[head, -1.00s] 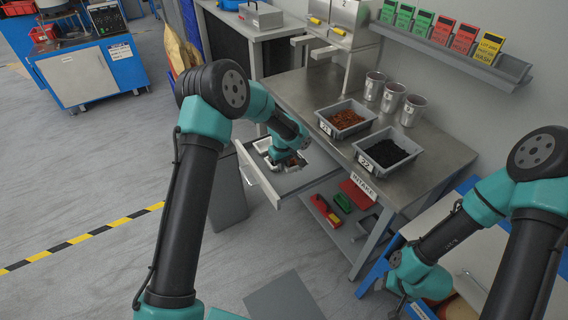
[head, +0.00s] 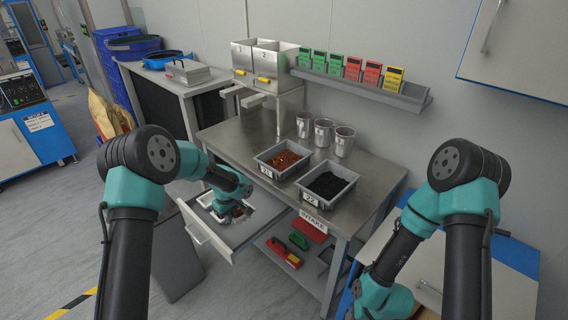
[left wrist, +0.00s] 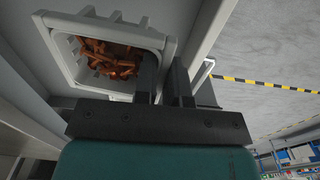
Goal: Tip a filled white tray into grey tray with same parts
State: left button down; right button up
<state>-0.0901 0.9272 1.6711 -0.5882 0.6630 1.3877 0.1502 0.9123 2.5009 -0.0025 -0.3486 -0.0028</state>
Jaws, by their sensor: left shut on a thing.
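A white tray (left wrist: 118,19) holding reddish-brown parts (left wrist: 112,62) sits in the open drawer (head: 214,238) under the bench; in the head view the wrist partly covers it. My left gripper (left wrist: 165,72) is shut on the tray's rim, with one finger on each side of the wall. In the head view my left gripper (head: 230,212) points down at the tray. Two grey trays stand on the bench: tray 21 (head: 262,166) holds reddish-brown parts, and tray 22 (head: 312,199) holds black parts. My right arm is at lower right, its fingers out of sight.
Three metal cups (head: 323,133) stand behind the grey trays. A wall rail (head: 400,98) carries green, red and yellow cards. Metal bins (head: 265,62) stand at the bench's far left. A lower shelf (head: 315,275) holds red and green items. The bench's left part is clear.

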pick_arm(q)
jog(key=s+a+r+n, duration=0.1)
jog(key=a+r, duration=0.2)
jog(key=a, duration=1.1)
jog(key=s+a+r, duration=0.1)
jog(key=a+r, duration=0.2)
jog(key=a, duration=1)
jog(key=s+a+r+n, duration=0.1)
jog(key=a+r, duration=0.2)
jog(key=a, duration=1.1)
jog(key=s+a+r, duration=0.2)
jog(key=s+a, duration=0.1)
jog(key=a, duration=0.3)
jog(key=s+a+r+t, duration=0.1)
jog(key=s+a+r, duration=0.1)
jog(key=a, duration=0.4)
jog(key=shift+s+h, duration=0.4)
jog(key=shift+s, duration=0.4)
jog(key=shift+w, duration=0.1)
